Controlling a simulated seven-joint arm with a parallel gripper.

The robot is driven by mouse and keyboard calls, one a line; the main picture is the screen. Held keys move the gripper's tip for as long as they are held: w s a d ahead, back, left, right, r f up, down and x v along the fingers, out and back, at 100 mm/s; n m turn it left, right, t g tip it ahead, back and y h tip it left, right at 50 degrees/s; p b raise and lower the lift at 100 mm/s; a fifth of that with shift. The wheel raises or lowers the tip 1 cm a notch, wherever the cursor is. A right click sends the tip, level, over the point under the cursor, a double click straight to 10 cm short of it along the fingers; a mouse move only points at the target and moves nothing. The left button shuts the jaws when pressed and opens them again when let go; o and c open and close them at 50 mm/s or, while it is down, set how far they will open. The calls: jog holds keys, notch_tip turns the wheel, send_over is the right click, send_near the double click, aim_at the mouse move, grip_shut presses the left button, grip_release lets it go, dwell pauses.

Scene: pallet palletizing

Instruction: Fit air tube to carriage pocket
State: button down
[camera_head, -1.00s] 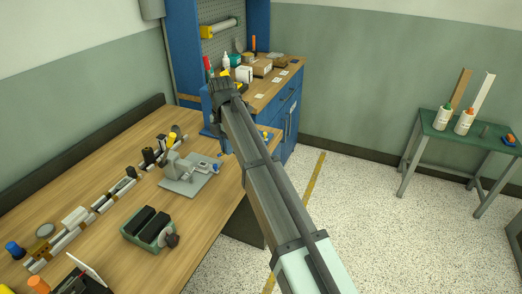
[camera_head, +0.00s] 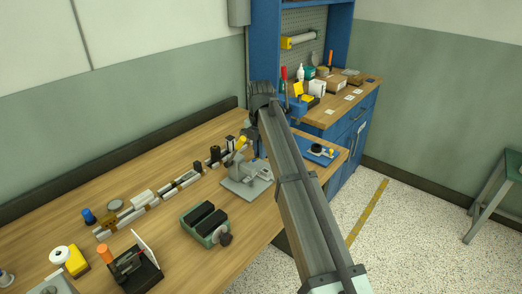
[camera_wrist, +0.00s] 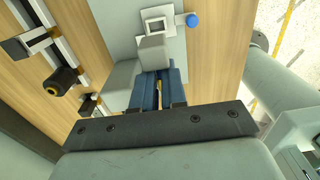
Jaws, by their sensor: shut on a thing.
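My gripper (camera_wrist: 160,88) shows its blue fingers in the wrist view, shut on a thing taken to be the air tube. Only a thin yellowish strip (camera_wrist: 159,86) shows between the fingers; the rest is hidden. Just beyond the fingertips is a grey fixture (camera_wrist: 167,46) with a square opening (camera_wrist: 156,27) and a blue knob at its right. I cannot tell whether the opening is the carriage pocket. In the head view, a grey fixture on a plate (camera_head: 245,182) stands on the bench, left of my arm. My gripper (camera_head: 261,90) is at the arm's far end there, its fingers unclear.
A rail with several parts (camera_head: 160,195) runs along the bench, left of the fixture. A green holder with black blocks (camera_head: 207,222) stands in front of it. A blue tray (camera_head: 317,153) lies to the right of my arm. A blue cabinet (camera_head: 350,135) stands behind.

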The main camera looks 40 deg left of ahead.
jog(key=shift+f, duration=0.1)
jog(key=shift+f, duration=2.2)
jog(key=shift+f, duration=1.4)
jog(key=c, duration=1.1)
grip_release()
notch_tip(320, 180, up, 14)
jog(key=shift+f, duration=0.1)
